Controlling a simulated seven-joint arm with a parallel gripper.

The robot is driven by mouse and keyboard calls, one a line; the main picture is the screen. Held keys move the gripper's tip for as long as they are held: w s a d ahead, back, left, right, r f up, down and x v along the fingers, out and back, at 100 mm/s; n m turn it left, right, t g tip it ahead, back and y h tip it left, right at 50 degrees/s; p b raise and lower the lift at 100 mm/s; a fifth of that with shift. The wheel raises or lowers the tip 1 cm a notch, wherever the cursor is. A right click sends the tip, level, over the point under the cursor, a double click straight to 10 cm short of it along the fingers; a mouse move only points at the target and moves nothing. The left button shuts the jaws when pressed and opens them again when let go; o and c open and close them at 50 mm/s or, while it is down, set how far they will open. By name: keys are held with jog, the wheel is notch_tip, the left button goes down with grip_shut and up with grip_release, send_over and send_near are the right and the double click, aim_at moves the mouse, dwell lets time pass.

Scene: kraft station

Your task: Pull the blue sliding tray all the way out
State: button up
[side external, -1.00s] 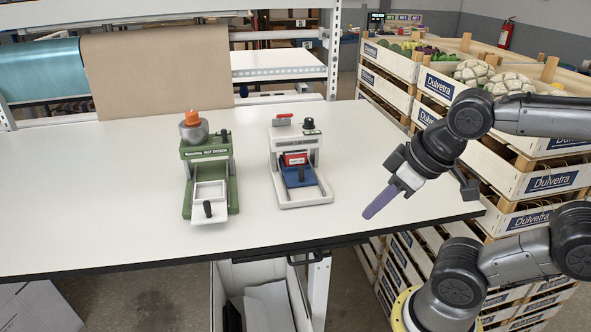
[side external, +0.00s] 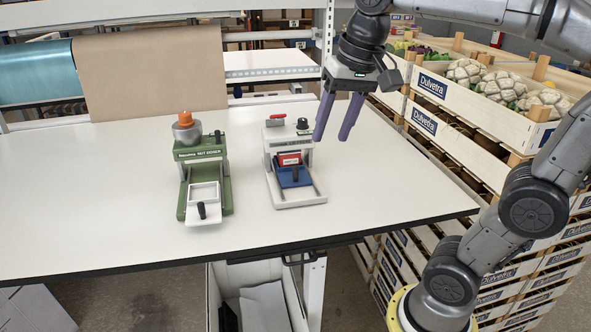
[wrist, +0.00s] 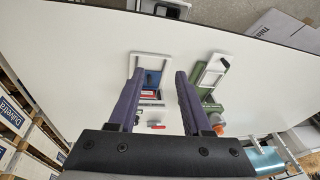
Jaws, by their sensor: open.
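The blue sliding tray (side external: 291,179) sits in a white-framed device (side external: 297,199) on the table, with a dark upright knob (side external: 296,172) on it. A red box with a white label (side external: 289,160) rests at the tray's back, under the device's bridge. In the wrist view the blue tray (wrist: 153,77) shows between and beyond the fingers, nearer the left one. My gripper (side external: 331,138) is open and empty, its two purple fingers pointing down, above the table to the right of the white device. In the wrist view my gripper (wrist: 155,75) also shows with its fingers apart.
A green device (side external: 181,208) with a white tray, dark knob and orange-topped grey hopper stands left of the white one. Crates of vegetables (side external: 440,85) are stacked at the right. A brown paper roll (side external: 155,70) hangs behind. The table front (side external: 120,240) is clear.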

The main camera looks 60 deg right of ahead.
jog(key=w+d+m+g, duration=0.25)
jog(key=w+d, duration=0.25)
jog(key=w, duration=0.4)
jog(key=m, duration=0.2)
send_over(295, 168)
notch_tip(295, 168, down, 6)
jog(key=r, duration=0.1)
jog(key=shift+g, duration=0.35)
notch_tip(295, 168, down, 14)
jog(key=shift+d+r, duration=0.1)
jog(key=shift+r, duration=0.1)
grip_shut()
